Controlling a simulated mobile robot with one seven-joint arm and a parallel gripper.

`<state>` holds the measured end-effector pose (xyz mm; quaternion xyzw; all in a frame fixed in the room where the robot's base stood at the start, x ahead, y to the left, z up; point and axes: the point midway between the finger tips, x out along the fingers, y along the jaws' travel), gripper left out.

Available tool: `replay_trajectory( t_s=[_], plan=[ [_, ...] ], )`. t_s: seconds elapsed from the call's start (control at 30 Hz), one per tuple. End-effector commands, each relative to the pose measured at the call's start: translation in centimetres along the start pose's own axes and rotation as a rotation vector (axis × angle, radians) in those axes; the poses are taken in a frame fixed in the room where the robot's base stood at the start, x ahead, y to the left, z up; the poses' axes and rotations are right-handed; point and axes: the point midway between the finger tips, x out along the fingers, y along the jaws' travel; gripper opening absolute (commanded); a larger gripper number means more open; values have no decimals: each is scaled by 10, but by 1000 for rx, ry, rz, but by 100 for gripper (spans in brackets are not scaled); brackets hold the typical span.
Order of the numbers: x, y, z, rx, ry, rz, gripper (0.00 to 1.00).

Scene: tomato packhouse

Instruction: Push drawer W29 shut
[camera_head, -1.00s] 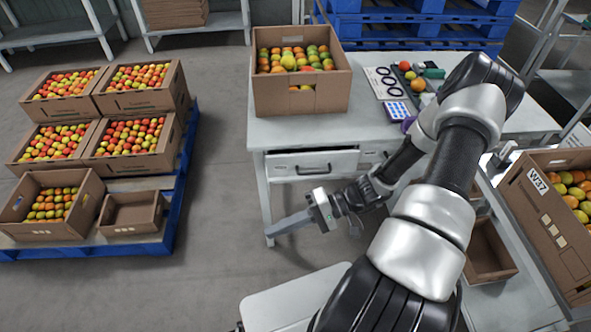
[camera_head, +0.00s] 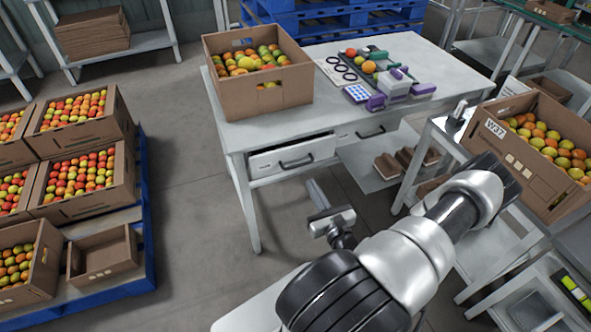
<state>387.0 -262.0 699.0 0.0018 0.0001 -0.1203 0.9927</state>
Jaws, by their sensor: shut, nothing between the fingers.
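The white table (camera_head: 238,135) has two front drawers with dark bar handles. The left drawer (camera_head: 268,164) stands out a little from the table front, so it is partly open. The right drawer (camera_head: 350,135) looks flush or nearly so. A small label shows on the left drawer's front, but I cannot read W29 on either drawer. My gripper (camera_head: 313,185) is shut and empty, in front of and below the left drawer, with its fingers pointing toward the table. It appears apart from the drawer front.
A cardboard box of tomatoes (camera_head: 265,98) and a purple-and-white device (camera_head: 395,88) stand on the tabletop. A pallet (camera_head: 148,215) with tomato boxes is at left. Box W37 (camera_head: 510,160) is on a side table at right. Floor left of the table is clear.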

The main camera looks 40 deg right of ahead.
Motion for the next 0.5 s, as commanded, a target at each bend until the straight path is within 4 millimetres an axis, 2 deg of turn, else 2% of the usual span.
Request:
replay_trajectory(
  t_s=[0.17, 0.5],
  plan=[
    [24, 1, 0, -2, -3, 3, 0],
    [97, 2, -1, -4, -3, 5, 0]
  ],
)
